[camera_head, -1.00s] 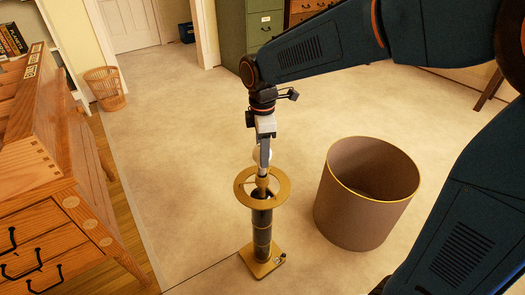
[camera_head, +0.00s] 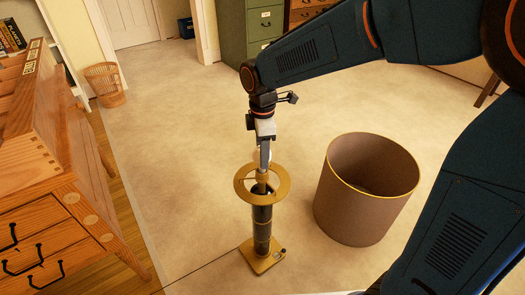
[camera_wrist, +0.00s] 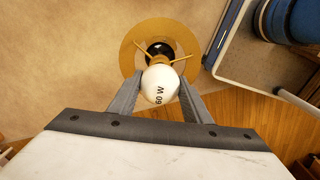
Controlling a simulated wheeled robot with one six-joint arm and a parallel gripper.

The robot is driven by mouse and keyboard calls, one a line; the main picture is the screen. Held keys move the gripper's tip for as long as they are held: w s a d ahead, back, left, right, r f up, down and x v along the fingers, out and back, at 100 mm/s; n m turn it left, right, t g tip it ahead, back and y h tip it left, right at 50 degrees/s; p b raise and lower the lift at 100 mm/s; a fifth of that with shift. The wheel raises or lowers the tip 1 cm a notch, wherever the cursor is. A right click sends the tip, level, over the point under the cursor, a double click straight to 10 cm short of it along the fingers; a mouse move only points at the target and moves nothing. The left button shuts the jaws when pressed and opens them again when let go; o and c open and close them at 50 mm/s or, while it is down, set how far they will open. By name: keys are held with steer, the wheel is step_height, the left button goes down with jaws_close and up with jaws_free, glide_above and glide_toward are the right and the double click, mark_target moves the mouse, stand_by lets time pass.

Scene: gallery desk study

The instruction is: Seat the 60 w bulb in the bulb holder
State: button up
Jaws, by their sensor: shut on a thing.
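The white 60 w bulb (camera_wrist: 160,84) is between the two fingers of my gripper (camera_wrist: 156,92) in the wrist view, with its "60 W" print facing the camera. In the head view my gripper (camera_head: 263,160) points down over the lamp stand and is shut on the bulb; the fingers mostly hide it. The lamp stand has a brass ring (camera_head: 242,191) with spokes, a dark column (camera_head: 262,225) and a square brass base (camera_head: 262,262). The bulb holder is at the ring's middle, below the bulb. I cannot tell whether bulb and holder touch.
A brown lampshade (camera_head: 350,215) stands on the floor right of the lamp. A wooden desk (camera_head: 60,200) is at the left, with a wicker basket (camera_head: 104,84) behind it. A green cabinet (camera_head: 235,35) stands at the back. The floor around the lamp is mostly clear.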

steer(key=shift+f, duration=0.6)
steer(key=o, duration=0.9)
steer(key=shift+r, duration=0.15)
step_height(320, 180, up, 17)
steer(key=shift+r, duration=0.1)
